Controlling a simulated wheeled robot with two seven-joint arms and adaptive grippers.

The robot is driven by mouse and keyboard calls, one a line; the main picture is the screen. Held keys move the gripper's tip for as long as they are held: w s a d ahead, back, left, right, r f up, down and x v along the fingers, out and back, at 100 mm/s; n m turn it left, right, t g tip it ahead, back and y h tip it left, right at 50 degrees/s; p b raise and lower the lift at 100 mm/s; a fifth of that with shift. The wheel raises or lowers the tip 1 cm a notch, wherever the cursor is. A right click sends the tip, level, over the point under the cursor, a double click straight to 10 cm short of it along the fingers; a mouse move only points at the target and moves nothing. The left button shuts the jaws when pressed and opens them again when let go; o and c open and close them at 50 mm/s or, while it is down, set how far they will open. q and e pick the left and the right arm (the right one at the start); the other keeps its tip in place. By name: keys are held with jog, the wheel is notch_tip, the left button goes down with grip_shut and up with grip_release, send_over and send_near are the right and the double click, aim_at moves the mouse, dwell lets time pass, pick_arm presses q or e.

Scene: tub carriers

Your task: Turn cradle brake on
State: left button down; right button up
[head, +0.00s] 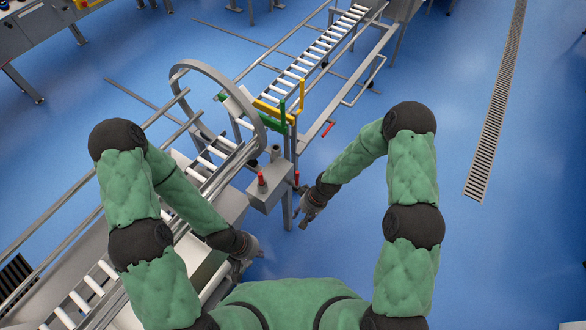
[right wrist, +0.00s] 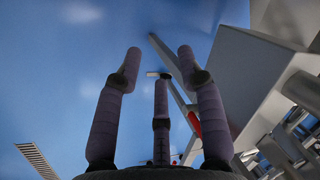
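A roller cradle with a large grey metal ring (head: 182,70) stands left of centre on the conveyor line. A grey box (head: 268,188) beside it carries a short upright red-tipped lever (head: 261,180). Another red piece (head: 297,179) shows on the post right of the box; I cannot tell which is the cradle brake. My right gripper (head: 304,217) is just right of and below the box, touching nothing visible. In the right wrist view its fingers (right wrist: 158,75) are spread and empty, with a red handle (right wrist: 194,123) beyond them. My left gripper (head: 240,268) hangs low beside the near conveyor, its fingers unclear.
The roller conveyor (head: 313,55) runs on to the upper right, with yellow (head: 270,108) and green (head: 281,138) brackets at the ring. A further red handle (head: 328,129) sits on its frame. Blue floor with a drain grate (head: 497,100) is clear at the right.

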aim_at(297, 171)
jog(key=w+r+n+h+p, duration=0.1)
jog(key=w+r, duration=0.2)
jog(key=w, duration=0.2)
jog(key=w+r+n+h+p, duration=0.1)
jog(key=w+r+p, duration=0.1)
jog(key=w+r, duration=0.2)
jog(key=w+a+r+h+p, duration=0.1)
jog(key=w+r+p, duration=0.1)
jog(key=w+r, duration=0.2)
jog(key=shift+w+r+n+h, duration=0.1)
jog(key=shift+w+n+h, duration=0.3)
jog(key=shift+w, duration=1.4)
notch_tip(297, 171, down, 11)
jog(key=shift+r+b, duration=0.2)
jog(key=shift+b, duration=0.25)
grip_shut()
